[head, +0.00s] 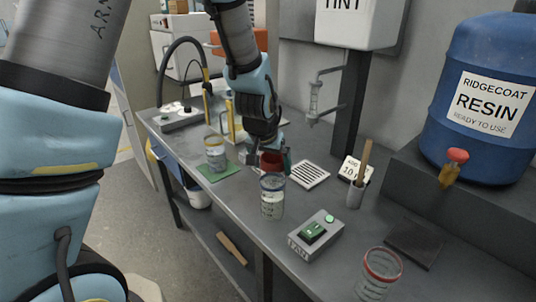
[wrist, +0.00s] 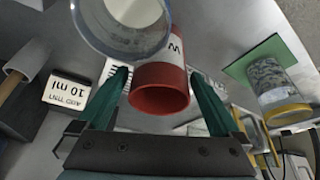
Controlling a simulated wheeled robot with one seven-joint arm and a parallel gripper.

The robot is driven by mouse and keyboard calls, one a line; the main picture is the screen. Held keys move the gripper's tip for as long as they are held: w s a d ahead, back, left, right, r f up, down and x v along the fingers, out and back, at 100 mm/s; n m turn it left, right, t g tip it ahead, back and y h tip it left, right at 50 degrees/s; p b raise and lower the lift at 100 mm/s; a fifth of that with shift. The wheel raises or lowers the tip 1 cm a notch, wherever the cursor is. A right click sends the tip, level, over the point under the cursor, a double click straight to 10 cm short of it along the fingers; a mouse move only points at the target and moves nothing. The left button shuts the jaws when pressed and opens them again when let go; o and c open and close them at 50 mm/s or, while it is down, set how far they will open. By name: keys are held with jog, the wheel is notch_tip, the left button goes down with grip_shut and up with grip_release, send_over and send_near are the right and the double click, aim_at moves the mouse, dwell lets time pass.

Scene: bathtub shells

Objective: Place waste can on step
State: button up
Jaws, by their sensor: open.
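The waste can is a red can (head: 270,161) on the grey bench, partly hidden behind a blue-rimmed clear jar in the head view. In the wrist view the can (wrist: 160,88) shows a white label with a "W", between the two green fingers of my open gripper (wrist: 158,78). Whether the fingers touch it I cannot tell. In the head view my gripper (head: 276,158) is low over the bench at the can. A raised dark grey step (head: 440,200) at the right carries the blue resin barrel.
The blue-rimmed jar (head: 272,198) stands close to the can. A yellow-rimmed jar (head: 215,155) stands on a green mat. The resin tap (head: 454,166) overhangs the step's front.

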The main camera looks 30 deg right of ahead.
jog(key=v, duration=0.6)
jog(key=shift+r+b, duration=0.35)
jog(key=shift+b, duration=0.1)
